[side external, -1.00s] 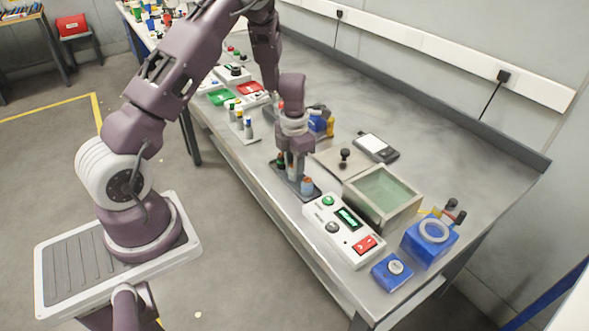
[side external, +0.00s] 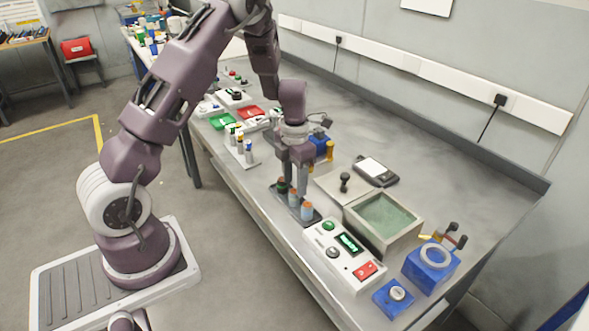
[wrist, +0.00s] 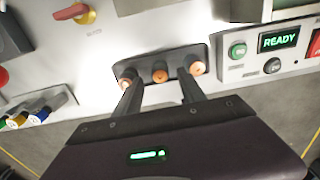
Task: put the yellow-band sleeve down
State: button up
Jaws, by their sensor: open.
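My gripper (side external: 298,184) is open above a dark tray (side external: 276,193) at the bench's front edge. In the wrist view the two fingertips (wrist: 160,90) are spread either side of the middle of three upright pieces, with nothing visibly gripped. The middle piece (wrist: 160,75) has an orange top; others stand at left (wrist: 127,76) and right (wrist: 197,68). I cannot make out a yellow band on any of them. A banded cylinder with yellow (wrist: 37,113) stands in the rack to the left, between green and blue ones.
A control box (side external: 340,262) with a lit READY display (wrist: 279,40) stands right of the tray. Behind are a green-lined open box (side external: 385,215), a black-knobbed plate (side external: 325,183) and a scale (side external: 375,170). Blue blocks (side external: 430,268) stand at the right end.

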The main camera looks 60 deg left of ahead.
jog(key=s+d+r+m+t, duration=0.1)
jog(key=s+d+r+m, duration=0.15)
jog(key=r+m, duration=0.35)
jog(key=s+d+r+m+t+h, duration=0.15)
jog(key=d+r+m, duration=0.25)
jog(key=r, duration=0.4)
jog(key=s+d+r+m, duration=0.3)
jog(key=d+r+m, duration=0.15)
jog(key=r, duration=0.25)
jog(key=s+d+r+m+t, duration=0.1)
jog(key=s+d+r+m, duration=0.1)
jog(key=s+m, duration=0.6)
jog(key=s+d+r+m+t+y, duration=0.1)
jog(key=s+d+r+m+t, duration=0.1)
jog(key=s+m, duration=0.6)
jog(key=m, duration=0.5)
